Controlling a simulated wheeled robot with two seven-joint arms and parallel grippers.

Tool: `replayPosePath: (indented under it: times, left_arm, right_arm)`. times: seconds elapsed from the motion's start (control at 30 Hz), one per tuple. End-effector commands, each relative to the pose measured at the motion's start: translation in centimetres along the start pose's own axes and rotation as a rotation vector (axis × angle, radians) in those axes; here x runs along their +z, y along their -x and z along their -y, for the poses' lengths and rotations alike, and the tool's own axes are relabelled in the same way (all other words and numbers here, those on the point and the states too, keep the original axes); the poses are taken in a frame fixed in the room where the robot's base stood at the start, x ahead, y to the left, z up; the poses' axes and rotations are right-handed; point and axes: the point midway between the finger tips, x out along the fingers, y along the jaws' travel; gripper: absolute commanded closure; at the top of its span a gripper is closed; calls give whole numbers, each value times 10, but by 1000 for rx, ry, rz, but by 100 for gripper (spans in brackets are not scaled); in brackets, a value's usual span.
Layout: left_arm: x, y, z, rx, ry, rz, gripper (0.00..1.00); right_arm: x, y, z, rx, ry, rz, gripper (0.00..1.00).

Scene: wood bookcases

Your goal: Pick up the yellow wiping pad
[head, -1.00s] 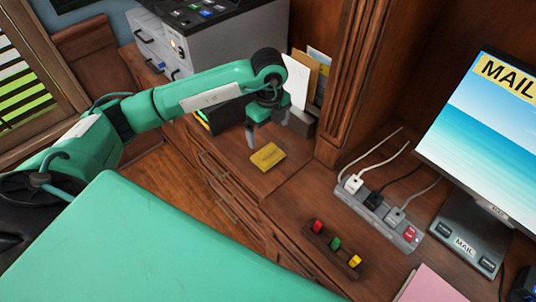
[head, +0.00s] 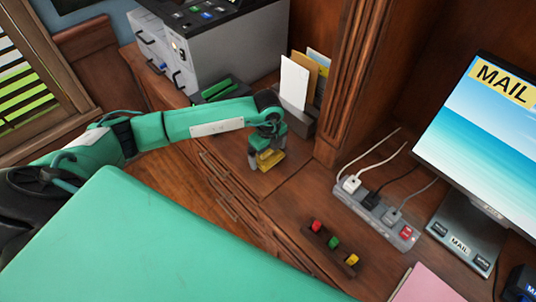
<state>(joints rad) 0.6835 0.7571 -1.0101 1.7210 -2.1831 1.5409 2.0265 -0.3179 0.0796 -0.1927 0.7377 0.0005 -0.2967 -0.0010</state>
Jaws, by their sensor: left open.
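The yellow wiping pad (head: 270,160) lies on the wooden desk top, below the letter holder. My left gripper (head: 266,164) is right over it, pointing down, with its fingers open and spread on either side of the pad. The gripper hides part of the pad. I cannot tell whether the fingers touch it. My right gripper is not in view.
A letter holder (head: 303,122) with envelopes stands just behind the pad, beside a wooden pillar (head: 345,80). A grey printer (head: 225,55) is at the back left. A power strip (head: 375,213) and a small rack with coloured pieces (head: 331,249) lie to the right.

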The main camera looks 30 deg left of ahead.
Motion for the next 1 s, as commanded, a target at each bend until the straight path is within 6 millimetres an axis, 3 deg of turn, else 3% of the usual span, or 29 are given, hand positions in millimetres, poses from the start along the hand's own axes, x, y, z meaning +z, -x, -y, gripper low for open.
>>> replayPosePath:
  times: [0.1,0.27,0.3,0.73,0.87,1.0]
  left_arm:
    - [0,0,0,0,0,0,4]
    - [0,0,0,0,0,0,35]
    - [0,0,0,0,0,0,37]
    - [0,11,1,-2,0,1,37]
    - [0,29,1,-3,-1,1,37]
    - [0,58,1,-4,-1,1,37]
  right_arm:
    - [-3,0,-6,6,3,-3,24]
    - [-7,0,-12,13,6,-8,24]
    - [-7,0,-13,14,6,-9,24]
    - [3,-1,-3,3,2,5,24]
    - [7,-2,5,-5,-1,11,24]
    - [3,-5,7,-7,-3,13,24]
